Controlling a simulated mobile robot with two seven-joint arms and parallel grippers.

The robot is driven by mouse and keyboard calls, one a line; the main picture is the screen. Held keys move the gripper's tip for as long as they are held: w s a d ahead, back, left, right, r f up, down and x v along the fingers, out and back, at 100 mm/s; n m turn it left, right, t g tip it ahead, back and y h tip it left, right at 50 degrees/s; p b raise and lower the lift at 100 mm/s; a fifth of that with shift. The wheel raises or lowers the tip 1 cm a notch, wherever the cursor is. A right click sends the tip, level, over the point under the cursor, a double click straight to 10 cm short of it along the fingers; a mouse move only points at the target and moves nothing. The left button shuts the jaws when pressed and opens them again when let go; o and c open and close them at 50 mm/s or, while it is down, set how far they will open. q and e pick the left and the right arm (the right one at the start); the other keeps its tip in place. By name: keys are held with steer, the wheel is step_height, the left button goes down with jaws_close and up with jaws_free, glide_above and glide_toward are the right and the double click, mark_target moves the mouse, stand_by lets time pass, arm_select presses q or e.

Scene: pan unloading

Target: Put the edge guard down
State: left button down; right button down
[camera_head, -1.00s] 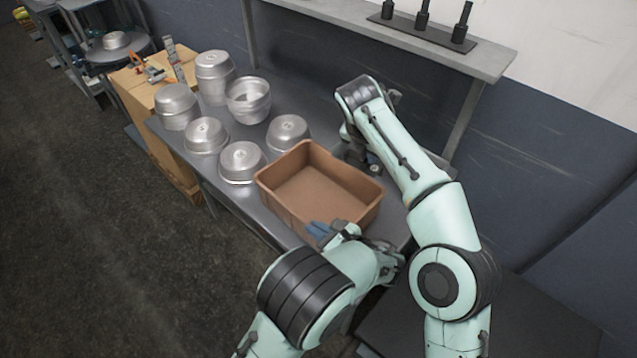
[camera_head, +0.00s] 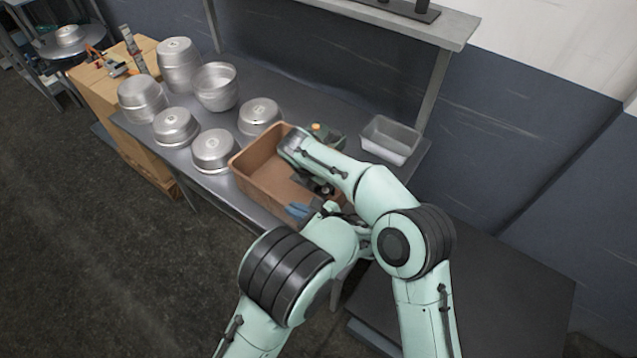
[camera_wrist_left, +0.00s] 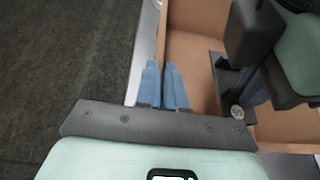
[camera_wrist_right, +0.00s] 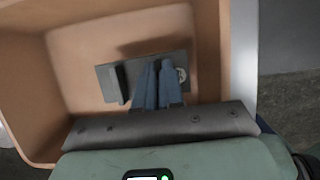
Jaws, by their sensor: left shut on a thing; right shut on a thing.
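The edge guard (camera_wrist_right: 113,84) is a dark grey plate with a raised block and a round light disc at one end. My right gripper (camera_wrist_right: 158,70) is shut on it and holds it over the inside of the brown bin (camera_wrist_right: 206,45). In the left wrist view the edge guard (camera_wrist_left: 222,75) hangs within the bin's outline; I cannot tell if it touches the floor. My left gripper (camera_wrist_left: 163,65) is shut on the near wall of the bin. In the head view the left fingers (camera_head: 298,211) show at that wall, and my right arm mostly hides the edge guard.
Several round metal pans (camera_head: 213,150) stand on the grey table left of the bin. A rectangular metal pan (camera_head: 390,138) stands at right. A small green thing (camera_head: 322,131) is partly hidden behind my right arm. A shelf (camera_head: 400,18) overhangs the back.

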steer(key=shift+f, duration=1.55)
steer(key=shift+f, duration=0.1)
steer(key=c, duration=1.3)
jaws_free()
steer(key=shift+o, duration=0.2)
steer(key=v, duration=1.2)
